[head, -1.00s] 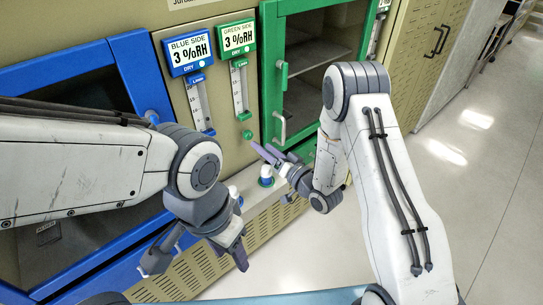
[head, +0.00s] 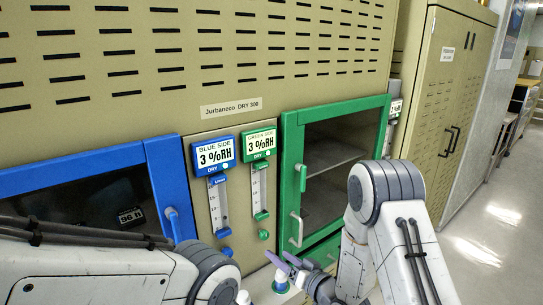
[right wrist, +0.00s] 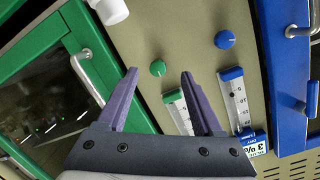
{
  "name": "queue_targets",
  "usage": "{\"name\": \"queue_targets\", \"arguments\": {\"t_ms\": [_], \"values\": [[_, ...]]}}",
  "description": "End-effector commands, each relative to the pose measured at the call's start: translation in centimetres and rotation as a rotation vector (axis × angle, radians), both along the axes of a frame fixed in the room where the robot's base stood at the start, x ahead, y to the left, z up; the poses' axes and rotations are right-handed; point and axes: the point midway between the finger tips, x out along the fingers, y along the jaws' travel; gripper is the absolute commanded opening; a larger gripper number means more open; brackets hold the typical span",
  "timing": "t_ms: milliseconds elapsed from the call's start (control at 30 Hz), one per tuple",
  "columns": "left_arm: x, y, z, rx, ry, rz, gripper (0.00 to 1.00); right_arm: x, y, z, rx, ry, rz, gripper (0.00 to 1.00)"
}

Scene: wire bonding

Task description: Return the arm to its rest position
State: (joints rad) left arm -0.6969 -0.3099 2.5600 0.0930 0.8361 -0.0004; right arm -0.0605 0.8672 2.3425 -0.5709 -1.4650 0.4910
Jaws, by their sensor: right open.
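My right gripper (head: 279,259) is open and empty in front of the cabinet's middle panel, just below the green knob (head: 263,234). In the right wrist view its two purple fingers (right wrist: 160,73) stand apart, and the green knob (right wrist: 158,68) shows between their tips; I cannot tell how far in front of it they are. My right arm (head: 385,210) is bent, in front of the green-framed door. My left arm (head: 90,275) reaches in at the lower left; its gripper is below the frame.
The blue-framed door (head: 90,168) and green-framed door (head: 291,150) look shut. Blue (head: 213,152) and green (head: 259,142) humidity displays both read 3 %RH. White-topped knobs (head: 281,276) are low at the front. Open floor (head: 480,235) lies to the right.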

Motion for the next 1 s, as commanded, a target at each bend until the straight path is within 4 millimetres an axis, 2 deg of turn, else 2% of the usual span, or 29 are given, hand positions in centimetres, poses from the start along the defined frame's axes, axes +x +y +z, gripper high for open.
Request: {"name": "queue_targets", "arguments": {"t_ms": [33,167,267,367,467,567,800,900,1000], "values": [[0.0,0.0,0.0,0.000,0.000,0.000,0.50,0.0,1.0,0.7,-0.074,0.015,0.013,0.68],[0.0,0.0,0.0,0.000,0.000,0.000,0.50,-1.0,2.3,1.3,-0.297,0.103,0.025,0.68],[0.0,0.0,0.0,0.000,0.000,0.000,0.50,-2.7,2.7,1.9,-0.447,0.182,0.036,0.68],[0.0,0.0,0.0,0.000,0.000,0.000,0.50,-5.3,2.8,2.7,-0.580,0.269,0.053,0.68],[0.0,0.0,0.0,0.000,0.000,0.000,0.50,-8.8,2.6,3.7,-0.693,0.365,0.082,0.68],[0.0,0.0,0.0,0.000,0.000,0.000,0.50,-13.2,2.2,4.7,-0.790,0.468,0.132,0.68],[0.0,0.0,0.0,0.000,0.000,0.000,0.50,-25.3,0.6,7.3,-0.957,0.712,0.319,0.68],[0.0,0.0,0.0,0.000,0.000,0.000,0.50,-29.2,-0.2,8.1,-0.996,0.785,0.395,0.68],[0.0,0.0,0.0,0.000,0.000,0.000,0.50,-31.6,-0.8,8.6,-1.019,0.830,0.449,0.68]]}}
